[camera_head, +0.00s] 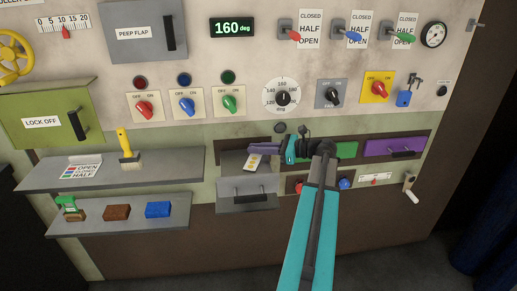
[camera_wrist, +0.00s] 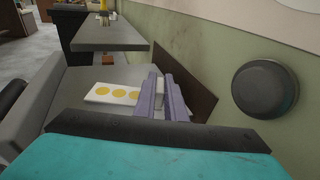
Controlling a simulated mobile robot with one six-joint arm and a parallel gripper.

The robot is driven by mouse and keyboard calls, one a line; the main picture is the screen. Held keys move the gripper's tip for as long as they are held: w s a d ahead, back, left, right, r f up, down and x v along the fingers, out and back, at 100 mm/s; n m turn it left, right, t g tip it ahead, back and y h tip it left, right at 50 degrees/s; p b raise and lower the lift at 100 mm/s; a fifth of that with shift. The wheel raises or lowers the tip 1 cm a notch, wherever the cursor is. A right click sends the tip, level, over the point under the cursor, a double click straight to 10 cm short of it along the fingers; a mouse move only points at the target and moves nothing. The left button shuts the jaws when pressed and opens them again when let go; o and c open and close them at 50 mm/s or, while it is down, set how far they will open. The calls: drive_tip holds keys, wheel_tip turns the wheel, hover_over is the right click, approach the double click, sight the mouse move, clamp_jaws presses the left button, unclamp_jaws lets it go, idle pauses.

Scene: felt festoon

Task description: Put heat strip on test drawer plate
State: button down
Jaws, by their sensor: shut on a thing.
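The heat strip (camera_head: 254,162) is a small white strip with yellow dots. In the wrist view the strip (camera_wrist: 112,93) sticks out to the left of my gripper's purple fingers. My gripper (camera_head: 250,149) is shut on its near-wall end; the wrist view shows the closed fingers (camera_wrist: 165,98) with white between them. The test drawer (camera_head: 247,190) is pulled out, with a grey front and dark handle. Its grey plate (camera_head: 231,165) lies beneath the strip; in the wrist view the plate (camera_wrist: 80,78) also shows. I cannot tell whether the strip touches the plate.
A grey shelf (camera_head: 180,165) with a yellow brush (camera_head: 126,145) and label cards stands left of the drawer. A lower shelf (camera_head: 185,225) holds a stamp and blocks. A green drawer (camera_head: 345,150) and a purple drawer (camera_head: 396,146) are to the right. A dark round knob (camera_wrist: 265,89) juts from the wall.

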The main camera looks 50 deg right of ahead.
drive_tip(key=c, duration=1.8)
unclamp_jaws()
drive_tip(key=shift+f, duration=0.15)
drive_tip(key=shift+d+r, duration=0.1)
drive_tip(key=shift+r, duration=0.1)
drive_tip(key=shift+s+d, duration=0.15)
drive_tip(key=shift+s, duration=0.2)
drive_tip(key=v, duration=1.1)
